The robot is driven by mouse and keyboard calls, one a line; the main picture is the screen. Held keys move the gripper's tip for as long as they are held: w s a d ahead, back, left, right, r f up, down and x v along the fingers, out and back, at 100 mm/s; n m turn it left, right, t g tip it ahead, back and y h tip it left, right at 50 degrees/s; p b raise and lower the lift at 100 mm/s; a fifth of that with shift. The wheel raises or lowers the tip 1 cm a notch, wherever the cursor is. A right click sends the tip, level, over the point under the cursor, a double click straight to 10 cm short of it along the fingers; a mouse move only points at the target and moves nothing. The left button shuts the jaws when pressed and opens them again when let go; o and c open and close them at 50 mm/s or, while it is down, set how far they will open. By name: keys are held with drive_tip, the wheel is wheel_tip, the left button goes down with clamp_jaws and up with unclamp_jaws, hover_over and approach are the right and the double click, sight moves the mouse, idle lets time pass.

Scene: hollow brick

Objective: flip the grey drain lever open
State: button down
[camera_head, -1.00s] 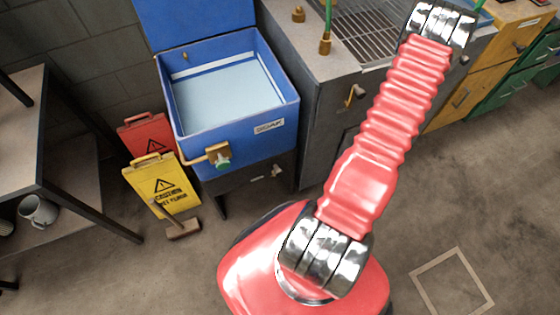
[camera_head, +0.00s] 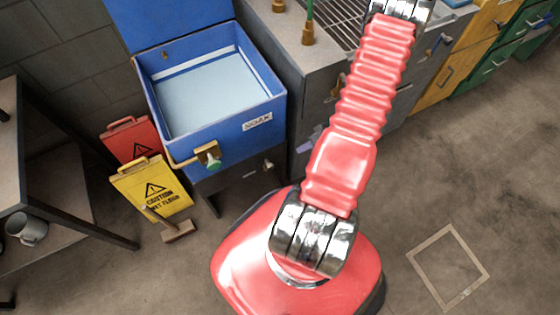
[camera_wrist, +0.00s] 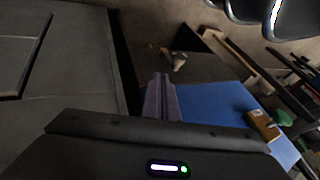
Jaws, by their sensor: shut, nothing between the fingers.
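The grey drain lever (camera_head: 267,165) is small and sits on the dark lower front under the blue soak tank (camera_head: 215,152). In the wrist view the pale grey lever (camera_wrist: 179,60) shows beyond my fingertips, a little to their right, with a brownish fitting. Whether it is turned open is too small to tell. My gripper (camera_wrist: 161,80) is shut and empty, apart from the lever. Its purplish fingers (camera_head: 308,143) show in the head view just right of the tank, partly hidden by my red arm.
A yellow caution sign (camera_head: 152,187) and a red one (camera_head: 131,140) stand to the left. A grey sink cabinet (camera_head: 290,50) borders the tank on the right.

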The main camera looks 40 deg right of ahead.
sight(269, 168)
drive_tip(key=shift+f, duration=0.1)
drive_tip(key=w+a+f, duration=0.5)
drive_tip(key=a+f, duration=0.1)
drive_tip(key=f, duration=0.3)
drive_tip(key=shift+w+a, duration=0.35)
drive_tip(key=shift+a, duration=0.05)
drive_tip(key=shift+a, duration=0.1)
idle(0.5)
